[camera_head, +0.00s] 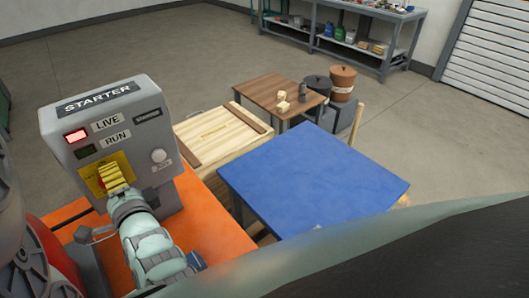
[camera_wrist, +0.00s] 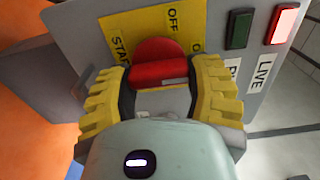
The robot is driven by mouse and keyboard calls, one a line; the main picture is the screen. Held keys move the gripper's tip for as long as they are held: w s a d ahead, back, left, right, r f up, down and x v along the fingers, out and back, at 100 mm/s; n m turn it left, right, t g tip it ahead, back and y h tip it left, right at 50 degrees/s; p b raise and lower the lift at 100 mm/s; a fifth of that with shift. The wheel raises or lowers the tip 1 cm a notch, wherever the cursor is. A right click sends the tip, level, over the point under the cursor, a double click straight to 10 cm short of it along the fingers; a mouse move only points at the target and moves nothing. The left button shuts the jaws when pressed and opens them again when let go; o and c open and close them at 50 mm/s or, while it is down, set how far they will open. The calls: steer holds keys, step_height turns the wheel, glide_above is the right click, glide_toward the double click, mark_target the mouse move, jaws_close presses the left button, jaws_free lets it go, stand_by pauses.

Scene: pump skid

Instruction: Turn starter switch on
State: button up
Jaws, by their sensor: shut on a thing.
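The starter box (camera_head: 90,115) is a grey cabinet labelled STARTER at the left in the head view. Its red LIVE lamp (camera_head: 76,136) is lit and the RUN lamp (camera_head: 85,152) is dark. In the wrist view a red rotary switch (camera_wrist: 158,62) sits on a yellow plate (camera_wrist: 120,30) marked OFF and START. My gripper (camera_wrist: 160,88) has its yellow ridged fingers on both sides of the red switch, shut on it. The switch's exact pointing direction is unclear.
A grey round knob (camera_head: 159,156) is on the box's right side. The box stands on an orange base (camera_head: 215,225). A wooden crate (camera_head: 222,138) and a blue-topped table (camera_head: 312,182) stand to the right.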

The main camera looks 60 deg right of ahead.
steer(key=o, duration=1.2)
